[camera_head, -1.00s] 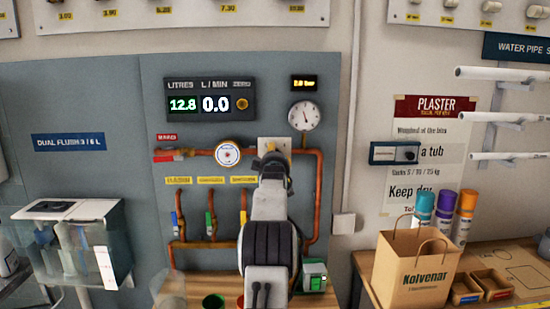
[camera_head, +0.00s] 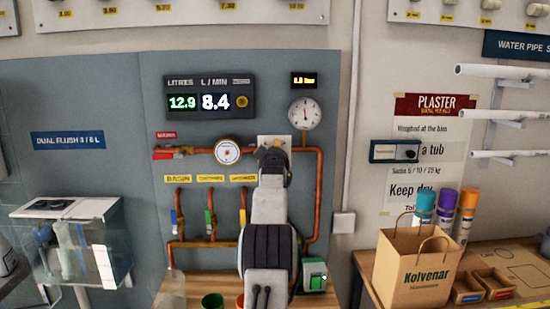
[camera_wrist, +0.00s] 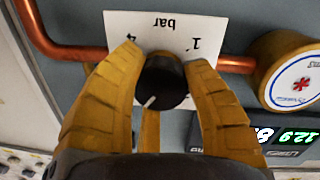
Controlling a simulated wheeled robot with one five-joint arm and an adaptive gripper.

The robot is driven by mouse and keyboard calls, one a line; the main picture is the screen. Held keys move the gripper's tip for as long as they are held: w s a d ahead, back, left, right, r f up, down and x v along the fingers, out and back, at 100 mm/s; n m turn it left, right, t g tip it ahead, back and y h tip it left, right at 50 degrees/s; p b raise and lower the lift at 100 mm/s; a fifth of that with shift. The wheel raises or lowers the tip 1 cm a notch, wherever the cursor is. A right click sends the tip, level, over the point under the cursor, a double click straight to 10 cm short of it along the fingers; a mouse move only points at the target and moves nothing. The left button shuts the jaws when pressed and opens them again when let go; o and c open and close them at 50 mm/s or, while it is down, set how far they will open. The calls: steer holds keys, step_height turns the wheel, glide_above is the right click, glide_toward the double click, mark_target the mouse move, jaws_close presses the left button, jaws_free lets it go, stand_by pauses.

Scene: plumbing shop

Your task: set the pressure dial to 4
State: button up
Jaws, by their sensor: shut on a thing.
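The pressure dial is a black round knob (camera_wrist: 163,82) on a white plate (camera_wrist: 178,28) marked "bar", "1" and "4". In the wrist view the plate is upside down, with "4" at left and "1" at right. The knob's white pointer mark points to the lower left there. My gripper (camera_wrist: 163,88) has its two yellow fingers shut on the knob, one on each side. In the head view my gripper (camera_head: 272,160) covers the knob, and only part of the plate (camera_head: 284,143) shows. A round gauge (camera_head: 305,114) hangs above right of it.
Copper pipe (camera_head: 319,200) runs beside and below the plate. A round meter (camera_head: 228,151) sits just left of my gripper. A display (camera_head: 210,100) reads 12.9 litres and 8.4 L/min. A small bar readout (camera_head: 304,81) is too blurred to read surely. A paper bag (camera_head: 417,268) stands at right.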

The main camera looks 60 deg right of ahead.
steer(key=shift+f+m, duration=0.5)
steer(key=shift+m, duration=0.2)
steer(key=shift+w, duration=0.1)
steer(key=o, duration=1.2)
steer(key=shift+r, duration=0.25)
steer(key=shift+a, duration=0.1)
steer(key=shift+s+a+r, duration=0.15)
steer(key=shift+s+a, duration=0.15)
steer(key=shift+a, duration=0.15)
steer(key=v, duration=1)
steer(key=shift+s+a, duration=0.15)
steer(key=shift+a, duration=0.2)
